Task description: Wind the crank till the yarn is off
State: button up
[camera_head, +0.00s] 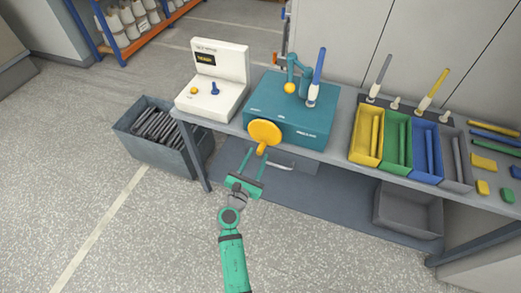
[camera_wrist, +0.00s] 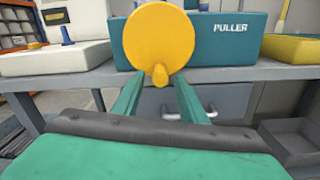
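The crank is a yellow disc (camera_head: 264,132) with a small knob (camera_head: 262,149) at its lower edge, on the front of the teal puller box (camera_head: 290,113). In the wrist view the disc (camera_wrist: 158,42) fills the upper middle and its knob (camera_wrist: 160,76) points down. My green gripper (camera_head: 256,164) is in front of and just below the disc, fingers apart. In the wrist view the knob appears between the finger ends; whether they touch it I cannot tell. A bobbin with a blue top (camera_head: 317,75) stands on the puller beside a teal arm with an orange ball (camera_head: 290,88).
A white console (camera_head: 215,75) with a small screen stands left on the bench. Yellow, green, blue and grey bins (camera_head: 455,160) are to the right. A grey crate of dark rods (camera_head: 150,125) stands on the floor at left. The floor in front is clear.

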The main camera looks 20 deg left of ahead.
aim_at(264, 142)
jog(key=shift+w+d, duration=0.1)
jog(key=shift+w, duration=2.05)
grip_shut()
